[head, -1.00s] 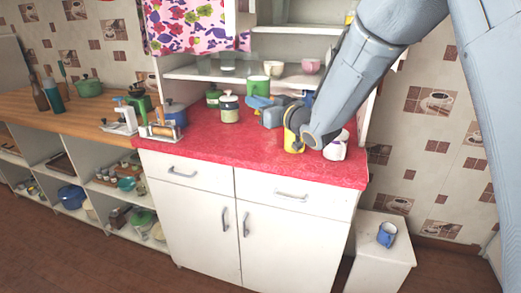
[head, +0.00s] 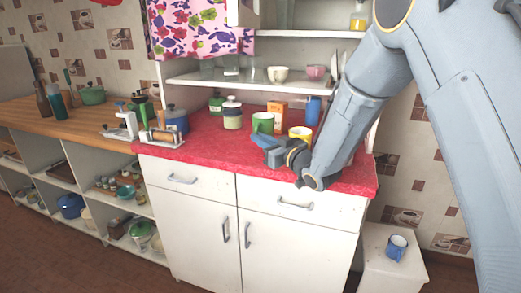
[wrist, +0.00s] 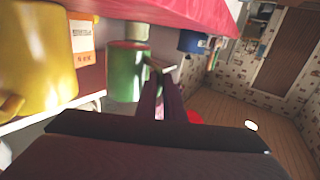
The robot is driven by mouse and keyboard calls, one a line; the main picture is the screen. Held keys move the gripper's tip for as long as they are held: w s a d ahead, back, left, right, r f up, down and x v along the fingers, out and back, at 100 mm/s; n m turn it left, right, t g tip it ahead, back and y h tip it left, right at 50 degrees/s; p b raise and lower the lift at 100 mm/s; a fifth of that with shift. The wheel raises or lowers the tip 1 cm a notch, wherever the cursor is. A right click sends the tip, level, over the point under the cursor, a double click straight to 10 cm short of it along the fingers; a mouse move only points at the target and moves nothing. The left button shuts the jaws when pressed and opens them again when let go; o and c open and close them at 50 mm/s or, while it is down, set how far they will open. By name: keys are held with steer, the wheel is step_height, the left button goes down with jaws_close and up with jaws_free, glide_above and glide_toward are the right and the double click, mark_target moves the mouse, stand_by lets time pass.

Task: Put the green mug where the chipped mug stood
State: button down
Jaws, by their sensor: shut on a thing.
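The green mug (head: 263,123) is at the red counter, left of the yellow mug (head: 300,133). My gripper (head: 267,148) is in front of it with blue fingers. In the wrist view, whose picture is turned over, my fingers (wrist: 159,85) are shut at the handle side of the green mug (wrist: 126,72). Whether the mug's base touches the counter I cannot tell. The yellow mug (wrist: 35,50) is large at the left of the wrist view. A blue mug (head: 397,247) with a pale rim stands on the white stool. I cannot make out any chip.
An orange box (head: 277,113) and a blue container (head: 313,110) stand behind the mugs. A lidded jar (head: 232,113) is to the left. A shelf with cups (head: 278,75) hangs above. The red counter's (head: 205,142) front left is bare.

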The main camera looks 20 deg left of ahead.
steer(key=shift+f, duration=1.9)
steer(key=shift+f, duration=0.15)
steer(key=c, duration=1.9)
jaws_free()
steer(key=shift+o, duration=0.2)
steer(key=shift+d, duration=0.15)
steer(key=b+v, duration=0.1)
steer(key=v, duration=1.1)
steer(key=shift+b, duration=0.3)
steer(key=shift+s, duration=0.1)
